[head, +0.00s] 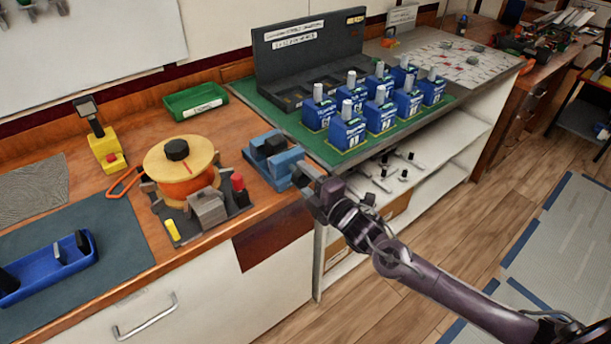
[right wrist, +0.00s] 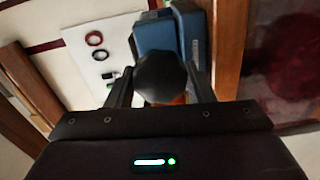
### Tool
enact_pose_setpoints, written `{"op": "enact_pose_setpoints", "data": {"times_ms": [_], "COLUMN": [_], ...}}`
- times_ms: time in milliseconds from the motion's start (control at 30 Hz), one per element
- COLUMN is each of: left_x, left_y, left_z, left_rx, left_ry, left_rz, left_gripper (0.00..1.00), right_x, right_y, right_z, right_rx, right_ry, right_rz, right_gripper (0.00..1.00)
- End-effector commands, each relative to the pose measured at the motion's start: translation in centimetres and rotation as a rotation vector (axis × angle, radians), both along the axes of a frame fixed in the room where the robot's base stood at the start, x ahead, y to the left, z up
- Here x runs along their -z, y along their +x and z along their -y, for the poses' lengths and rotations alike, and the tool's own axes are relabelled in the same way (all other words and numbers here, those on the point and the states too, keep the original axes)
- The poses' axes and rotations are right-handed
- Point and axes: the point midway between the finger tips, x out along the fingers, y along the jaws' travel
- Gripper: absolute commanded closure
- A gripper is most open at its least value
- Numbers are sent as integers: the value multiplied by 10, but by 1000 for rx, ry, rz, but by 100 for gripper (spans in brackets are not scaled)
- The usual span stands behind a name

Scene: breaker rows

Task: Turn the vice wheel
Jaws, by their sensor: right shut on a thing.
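The blue vice (head: 275,161) stands on the wooden bench at its front edge, left of the green mat. My right gripper (head: 306,183) reaches in from the right to the vice's front side. In the right wrist view, a dark, many-sided wheel (right wrist: 161,78) sits between the two fingers of my right gripper (right wrist: 160,86), which is shut on it. The vice's blue body (right wrist: 158,32) shows behind the wheel. In the head view the wheel is mostly hidden by the gripper. My left gripper is not in view.
A wire spool (head: 181,165) and a small grey device (head: 207,207) stand left of the vice. Blue breakers (head: 347,131) stand in rows on the green mat (head: 312,146), behind and right of it. Open shelves (head: 432,157) lie below the mat.

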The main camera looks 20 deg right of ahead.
Motion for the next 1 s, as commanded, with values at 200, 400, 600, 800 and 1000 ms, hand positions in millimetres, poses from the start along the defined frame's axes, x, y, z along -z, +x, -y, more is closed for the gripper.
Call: {"op": "enact_pose_setpoints", "data": {"times_ms": [200, 400, 600, 800, 1000], "left_x": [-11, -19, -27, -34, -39], "left_y": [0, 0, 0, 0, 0], "left_z": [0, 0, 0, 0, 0], "left_rx": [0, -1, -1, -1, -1], "left_ry": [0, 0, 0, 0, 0], "left_rz": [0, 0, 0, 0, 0], "left_gripper": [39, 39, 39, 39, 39], "right_x": [-1, -1, -1, 0, 0], "right_y": [0, 0, 0, 0, 0], "right_z": [0, 1, 0, 0, 0], "right_rx": [3, 3, 3, 3, 3], "right_ry": [194, 373, 548, 698, 810], "right_rz": [-73, -137, -200, -256, -297], "right_gripper": [75, 75, 75, 75, 75]}}
